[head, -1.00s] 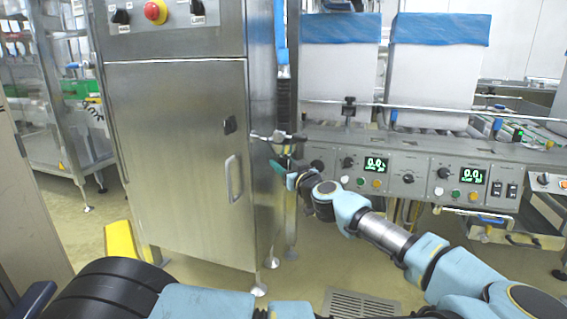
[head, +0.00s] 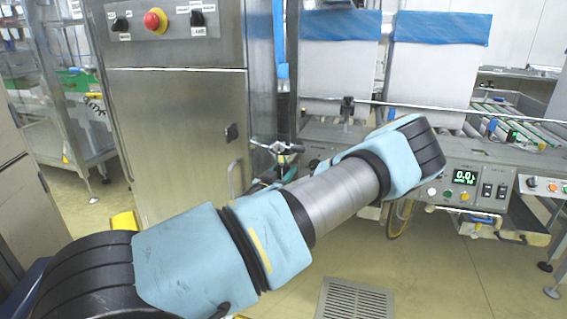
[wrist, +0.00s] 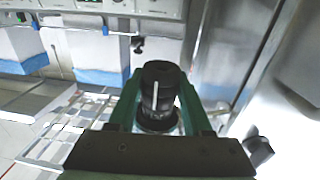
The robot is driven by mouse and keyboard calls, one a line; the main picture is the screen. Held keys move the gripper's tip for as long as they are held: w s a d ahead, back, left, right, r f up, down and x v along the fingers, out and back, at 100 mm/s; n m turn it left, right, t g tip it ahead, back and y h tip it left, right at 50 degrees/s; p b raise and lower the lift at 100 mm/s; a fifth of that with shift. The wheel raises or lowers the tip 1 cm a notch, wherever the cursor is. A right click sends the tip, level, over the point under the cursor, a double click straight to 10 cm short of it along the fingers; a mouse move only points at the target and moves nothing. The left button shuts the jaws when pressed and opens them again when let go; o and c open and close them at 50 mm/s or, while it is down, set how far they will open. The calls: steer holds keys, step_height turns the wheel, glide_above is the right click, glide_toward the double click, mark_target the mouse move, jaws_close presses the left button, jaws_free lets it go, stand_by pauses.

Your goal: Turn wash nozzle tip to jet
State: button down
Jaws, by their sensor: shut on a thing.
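In the wrist view, the wash nozzle tip (wrist: 160,88) is a black ribbed cylinder with a white line mark running along it. My gripper (wrist: 158,98) has green fingers on both sides of the tip and is shut on it. The dark jaw base crosses the lower part of that view. In the head view, the nozzle fitting (head: 277,147) shows as a metal and black piece beside the cabinet's right edge. My gripper (head: 266,182) is mostly hidden there behind my arm, with only a bit of green showing. Which setting the mark points to cannot be read.
A steel cabinet (head: 180,110) with a red button (head: 155,21) and black knobs stands left of the fitting. A machine with control panels (head: 465,185) and white, blue-topped boxes (head: 338,70) is at the right. A black knob (wrist: 258,150) is near the gripper's right side.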

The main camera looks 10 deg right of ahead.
steer(key=shift+r+m+g+h+p, duration=0.1)
steer(key=shift+m+g+h+p, duration=0.6)
steer(key=shift+h, duration=0.2)
steer(key=shift+c, duration=1.6)
jaws_free()
